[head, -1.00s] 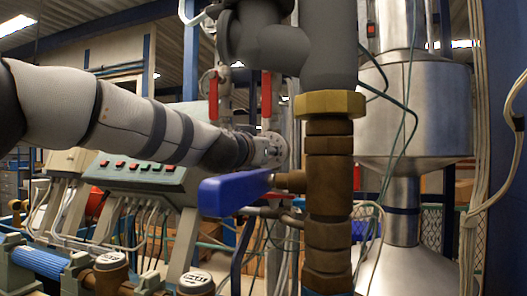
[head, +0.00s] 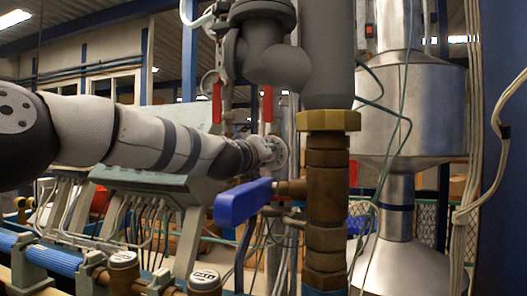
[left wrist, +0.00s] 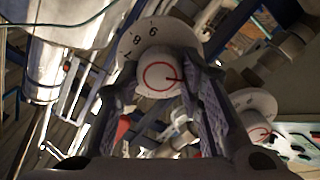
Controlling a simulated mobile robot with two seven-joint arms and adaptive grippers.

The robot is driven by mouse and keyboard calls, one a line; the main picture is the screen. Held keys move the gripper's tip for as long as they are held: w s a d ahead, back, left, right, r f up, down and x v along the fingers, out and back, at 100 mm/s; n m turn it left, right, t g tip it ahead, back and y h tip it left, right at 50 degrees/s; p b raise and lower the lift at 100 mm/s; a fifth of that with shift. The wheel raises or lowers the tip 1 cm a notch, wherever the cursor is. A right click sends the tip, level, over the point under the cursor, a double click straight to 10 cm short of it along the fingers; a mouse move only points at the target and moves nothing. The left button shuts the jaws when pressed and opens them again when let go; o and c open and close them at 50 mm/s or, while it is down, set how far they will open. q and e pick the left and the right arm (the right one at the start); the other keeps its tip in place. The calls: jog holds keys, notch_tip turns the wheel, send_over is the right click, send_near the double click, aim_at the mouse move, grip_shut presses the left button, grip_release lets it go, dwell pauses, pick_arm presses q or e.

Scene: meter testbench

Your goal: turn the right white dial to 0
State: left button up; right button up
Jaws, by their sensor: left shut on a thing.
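In the left wrist view, a white dial knob (left wrist: 158,76) with a red ring and a short red mark pointing right sits on a round white plate with dark digits (left wrist: 148,38). The fingers of my left gripper (left wrist: 160,105) stand on either side of this knob and are shut on it. A second white dial (left wrist: 255,112) with a red ring is at the right of that view, apart from the gripper. In the head view, my left gripper (head: 264,151) reaches in from the left to a pale disc, seen nearly edge-on. My right gripper is not in view.
A blue lever (head: 242,201) on a brass pipe (head: 326,190) stands just below and right of my left gripper. Red handles (head: 267,103) hang above it. A grey-green console (head: 160,182) is behind the arm, and a metal vessel (head: 411,110) is at right.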

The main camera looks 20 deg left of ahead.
pick_arm(q)
jog(key=shift+f+n, duration=0.1)
jog(key=shift+n, duration=2)
jog(key=o, duration=1.2)
jog(key=shift+c, duration=0.2)
jog(key=s, duration=0.7)
jog(key=shift+s+a, duration=0.15)
jog(key=shift+s, duration=0.15)
